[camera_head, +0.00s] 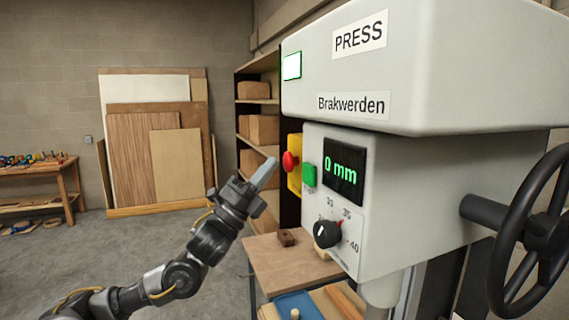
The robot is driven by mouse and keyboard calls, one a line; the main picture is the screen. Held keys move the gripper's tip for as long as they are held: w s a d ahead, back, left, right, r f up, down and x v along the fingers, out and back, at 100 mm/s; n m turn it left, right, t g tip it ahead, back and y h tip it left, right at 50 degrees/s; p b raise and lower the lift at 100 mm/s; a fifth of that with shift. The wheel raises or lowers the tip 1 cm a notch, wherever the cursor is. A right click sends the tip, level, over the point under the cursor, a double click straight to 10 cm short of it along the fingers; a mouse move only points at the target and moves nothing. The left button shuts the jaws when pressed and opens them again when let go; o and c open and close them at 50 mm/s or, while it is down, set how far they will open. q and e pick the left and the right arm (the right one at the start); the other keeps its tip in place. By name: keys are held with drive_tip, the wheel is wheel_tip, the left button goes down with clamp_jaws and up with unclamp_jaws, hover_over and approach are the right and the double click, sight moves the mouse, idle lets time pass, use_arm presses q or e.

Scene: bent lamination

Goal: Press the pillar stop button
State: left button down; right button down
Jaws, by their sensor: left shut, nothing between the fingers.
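The press (420,70) fills the right side, a grey machine labelled PRESS and Brakwerden. A red mushroom-shaped stop button (289,161) sits on a yellow plate (295,178) at the left side of its control box. A green button (309,175) is just right of it on the front. My left gripper (264,174) is shut and empty, its fingers pointing up and right towards the red button. In the picture the fingertips are just left of and slightly below the button. I cannot tell whether they touch it. My right gripper is not in view.
A display (345,171) reads 0 mm above a black dial (327,233). A black handwheel (535,232) is at the right. A small wooden table (285,265) with a brown block (286,238) stands below the control box. Shelves with boxes (264,130) stand behind.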

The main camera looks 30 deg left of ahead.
use_arm(q)
drive_tip(key=shift+w+d, duration=0.25)
drive_tip(key=shift+w, duration=0.1)
drive_tip(key=shift+w+d, duration=0.25)
drive_tip(key=shift+w, duration=0.15)
idle(0.8)
drive_tip(key=shift+s+a+f, duration=0.1)
drive_tip(key=shift+s, duration=0.05)
drive_tip(key=shift+s+a+b, duration=0.4)
drive_tip(key=shift+s+b, duration=0.15)
drive_tip(key=shift+s, duration=0.1)
idle(0.3)
drive_tip(key=s+a+b, duration=0.1)
drive_tip(key=s+b, duration=0.1)
drive_tip(key=s+a+b, duration=0.1)
drive_tip(key=s, duration=0.1)
drive_tip(key=shift+a+b, duration=0.35)
drive_tip(key=shift+a, duration=0.05)
